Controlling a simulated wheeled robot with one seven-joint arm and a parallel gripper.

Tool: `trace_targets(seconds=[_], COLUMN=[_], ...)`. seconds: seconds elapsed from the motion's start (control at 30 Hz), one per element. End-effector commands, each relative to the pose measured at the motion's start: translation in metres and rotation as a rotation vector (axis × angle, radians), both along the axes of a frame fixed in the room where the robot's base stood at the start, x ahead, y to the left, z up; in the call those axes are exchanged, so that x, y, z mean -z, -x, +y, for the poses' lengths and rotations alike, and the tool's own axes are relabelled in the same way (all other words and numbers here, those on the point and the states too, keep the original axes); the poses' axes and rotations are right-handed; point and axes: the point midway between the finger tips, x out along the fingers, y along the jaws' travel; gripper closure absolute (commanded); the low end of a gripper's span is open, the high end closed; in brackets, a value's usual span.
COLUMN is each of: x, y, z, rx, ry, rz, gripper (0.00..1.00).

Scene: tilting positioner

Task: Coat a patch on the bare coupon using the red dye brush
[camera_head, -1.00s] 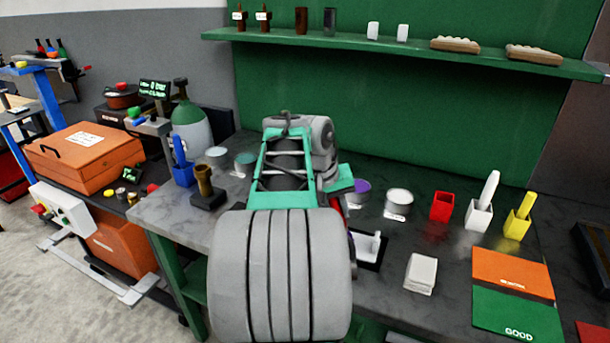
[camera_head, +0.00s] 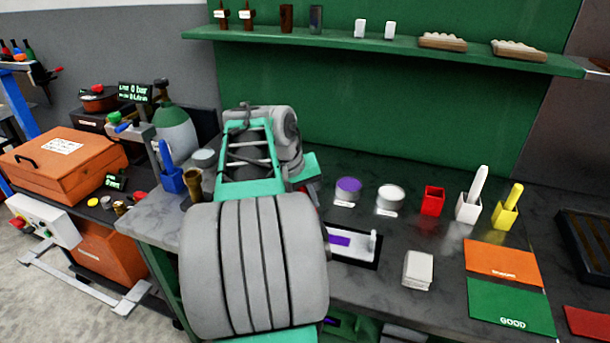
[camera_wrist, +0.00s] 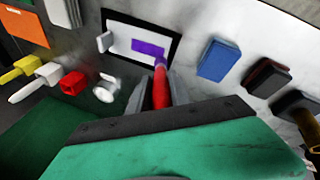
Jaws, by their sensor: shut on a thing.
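My gripper (camera_wrist: 159,86) is shut on the red dye brush (camera_wrist: 161,92), whose tip is purple. In the wrist view the brush tip is at the lower right edge of a purple patch (camera_wrist: 148,48) on the white coupon (camera_wrist: 122,42). I cannot tell whether the tip touches the surface. The coupon lies in a black frame, with a small white block (camera_wrist: 104,41) at one end. In the head view the coupon (camera_head: 366,250) and its purple patch (camera_head: 338,240) show right of my arm, which hides the gripper and brush.
The red holder (camera_head: 433,201) stands empty; white (camera_head: 468,208) and yellow (camera_head: 504,215) holders contain brushes. A purple-topped pot (camera_head: 348,190) and a white-topped pot (camera_head: 390,198) stand behind the coupon. A white stack (camera_head: 418,269) and orange (camera_head: 503,262) and green (camera_head: 510,305) mats lie to the right.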

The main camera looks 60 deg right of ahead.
Motion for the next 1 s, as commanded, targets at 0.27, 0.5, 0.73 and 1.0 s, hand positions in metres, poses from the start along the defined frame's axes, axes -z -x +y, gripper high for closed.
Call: trace_targets(seconds=[0.27,0.5,0.73,1.0], x=[-0.03,-0.05,-0.054,-0.053], y=[-0.003,-0.005,-0.006,-0.008], z=[0.002,0.003,0.003,0.005], rx=[-0.007,-0.013,-0.015,-0.019], ry=[0.0,0.0,-0.001,0.0], rz=[0.0,0.0,0.0,0.001], gripper=[1.0,1.0,1.0,1.0])
